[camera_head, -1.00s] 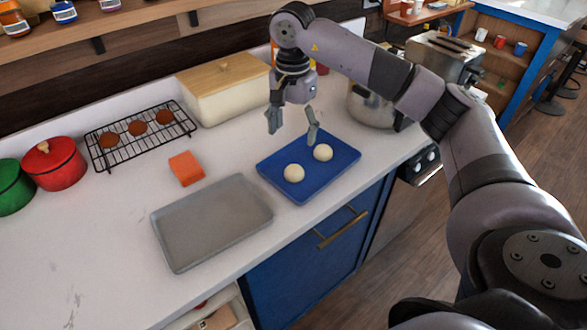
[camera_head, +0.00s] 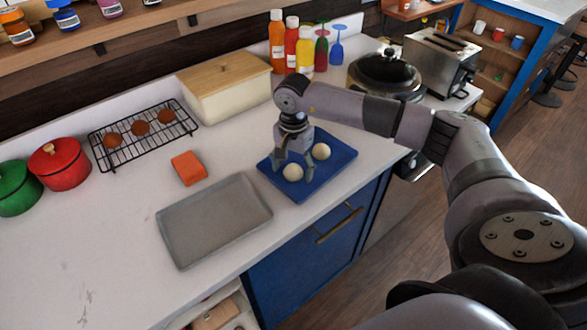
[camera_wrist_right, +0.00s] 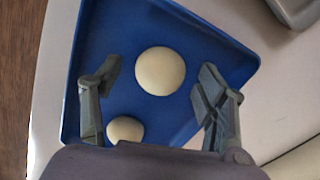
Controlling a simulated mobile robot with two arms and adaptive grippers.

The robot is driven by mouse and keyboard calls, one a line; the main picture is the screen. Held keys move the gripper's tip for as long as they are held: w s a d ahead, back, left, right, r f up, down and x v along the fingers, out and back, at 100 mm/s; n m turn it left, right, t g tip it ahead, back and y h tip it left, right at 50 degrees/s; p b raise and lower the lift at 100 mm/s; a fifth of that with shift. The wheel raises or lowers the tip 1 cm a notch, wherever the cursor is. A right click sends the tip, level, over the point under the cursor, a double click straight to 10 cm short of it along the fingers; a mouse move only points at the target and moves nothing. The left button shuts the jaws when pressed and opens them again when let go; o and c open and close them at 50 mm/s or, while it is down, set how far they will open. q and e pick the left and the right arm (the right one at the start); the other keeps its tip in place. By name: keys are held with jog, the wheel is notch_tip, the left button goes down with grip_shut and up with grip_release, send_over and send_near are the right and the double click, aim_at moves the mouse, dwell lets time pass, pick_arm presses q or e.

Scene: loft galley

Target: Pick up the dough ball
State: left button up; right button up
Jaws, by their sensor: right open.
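Two pale dough balls lie on a blue tray (camera_head: 332,176). The nearer dough ball (camera_head: 293,172) is at the tray's left-centre, and the other dough ball (camera_head: 321,151) is behind it to the right. My right gripper (camera_head: 294,164) is open and low over the tray, close to both balls. In the right wrist view one dough ball (camera_wrist_right: 161,71) sits between and beyond the open fingertips, touching neither. The second dough ball (camera_wrist_right: 125,130) is near the left finger, partly hidden by the gripper body. My left gripper is not in view.
A grey baking tray (camera_head: 214,220) lies left of the blue tray, with an orange sponge-like block (camera_head: 188,168) behind it. A cooling rack (camera_head: 143,129), cream bread box (camera_head: 226,87), sauce bottles (camera_head: 291,43) and lidded pot (camera_head: 386,75) stand behind. The counter's left front is clear.

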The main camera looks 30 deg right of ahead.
jog(key=c, duration=1.2)
jog(key=shift+r, duration=0.1)
